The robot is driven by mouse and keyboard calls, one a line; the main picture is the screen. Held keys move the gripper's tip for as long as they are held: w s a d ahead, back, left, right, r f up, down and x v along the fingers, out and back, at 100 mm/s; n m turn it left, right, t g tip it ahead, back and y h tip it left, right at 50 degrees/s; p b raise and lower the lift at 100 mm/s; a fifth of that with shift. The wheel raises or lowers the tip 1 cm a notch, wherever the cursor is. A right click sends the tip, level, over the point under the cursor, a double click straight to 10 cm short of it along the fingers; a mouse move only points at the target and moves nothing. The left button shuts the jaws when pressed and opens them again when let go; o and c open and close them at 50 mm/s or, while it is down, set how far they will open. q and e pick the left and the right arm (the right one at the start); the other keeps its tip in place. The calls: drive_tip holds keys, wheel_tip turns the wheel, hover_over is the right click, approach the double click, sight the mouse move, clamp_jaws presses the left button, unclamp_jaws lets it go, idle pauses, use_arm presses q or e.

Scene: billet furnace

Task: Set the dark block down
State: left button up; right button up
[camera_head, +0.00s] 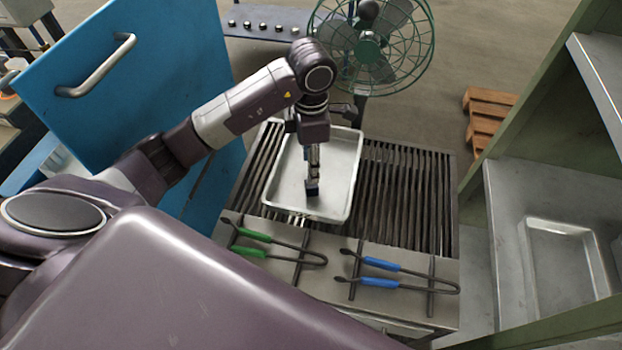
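My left arm comes in from the left, and its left gripper (312,180) points straight down over a shallow metal tray (343,160). A small dark block (312,189) shows right at the fingertips, low over the tray floor. I see the fingers nearly edge-on, so I cannot tell whether they are pressed on the block or whether the block touches the tray. The tray lies on a slatted metal table (410,195). My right gripper is not in view.
Green-handled tongs (250,252) and blue-handled tongs (380,282) lie along the table's front. A green caged fan (369,45) stands behind. A blue door (140,85) is at left. A shelf unit at right holds another tray (565,270).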

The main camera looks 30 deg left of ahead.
use_arm(q)
drive_tip(key=shift+r, duration=2.1)
drive_tip(key=shift+s+f, duration=0.1)
